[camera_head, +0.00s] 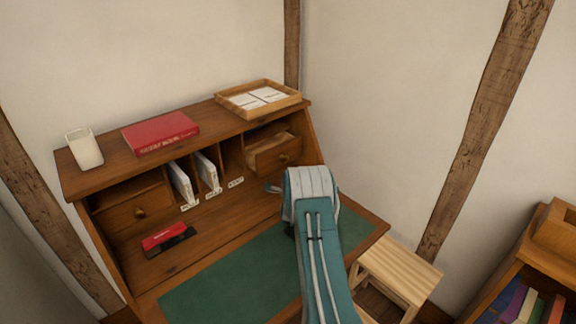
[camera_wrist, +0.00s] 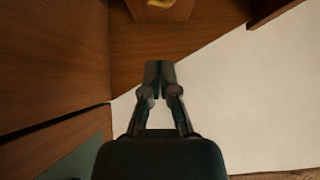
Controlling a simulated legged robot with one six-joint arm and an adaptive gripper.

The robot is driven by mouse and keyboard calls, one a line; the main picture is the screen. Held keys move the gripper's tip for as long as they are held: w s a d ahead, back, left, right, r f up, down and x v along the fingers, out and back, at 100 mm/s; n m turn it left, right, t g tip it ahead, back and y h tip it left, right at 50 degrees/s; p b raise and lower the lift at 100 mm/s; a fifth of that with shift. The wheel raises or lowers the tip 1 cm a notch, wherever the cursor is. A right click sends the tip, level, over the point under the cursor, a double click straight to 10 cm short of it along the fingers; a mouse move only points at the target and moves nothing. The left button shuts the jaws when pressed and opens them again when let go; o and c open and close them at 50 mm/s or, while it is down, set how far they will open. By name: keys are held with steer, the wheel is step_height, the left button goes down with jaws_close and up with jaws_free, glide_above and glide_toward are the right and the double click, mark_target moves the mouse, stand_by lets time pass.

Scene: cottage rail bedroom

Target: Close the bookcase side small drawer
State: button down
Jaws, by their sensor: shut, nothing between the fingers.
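The small drawer on the bookcase side (camera_head: 272,156) is the right one in the wooden desk's (camera_head: 215,235) upper hutch. It stands pulled out, its open top and round knob showing. In the wrist view the drawer front (camera_wrist: 178,14) with its brass knob (camera_wrist: 160,3) is at the top edge, partly cut off. In the head view my arm hides most of my gripper, below and right of the drawer.
The left small drawer (camera_head: 135,205) looks shut. Papers stand in slots between the drawers. A red stapler (camera_head: 165,238) lies on the desk. A cup (camera_head: 84,149), red book (camera_head: 160,133) and tray (camera_head: 228,103) sit on top. A stool (camera_head: 400,270) and bookcase (camera_head: 545,255) stand right.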

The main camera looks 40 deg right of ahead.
mark_target(288, 160)
steer(key=shift+w+d, duration=0.25)
steer(key=shift+w, duration=1.2)
steer(key=shift+w+d, duration=0.2)
steer(key=shift+w, duration=1.25)
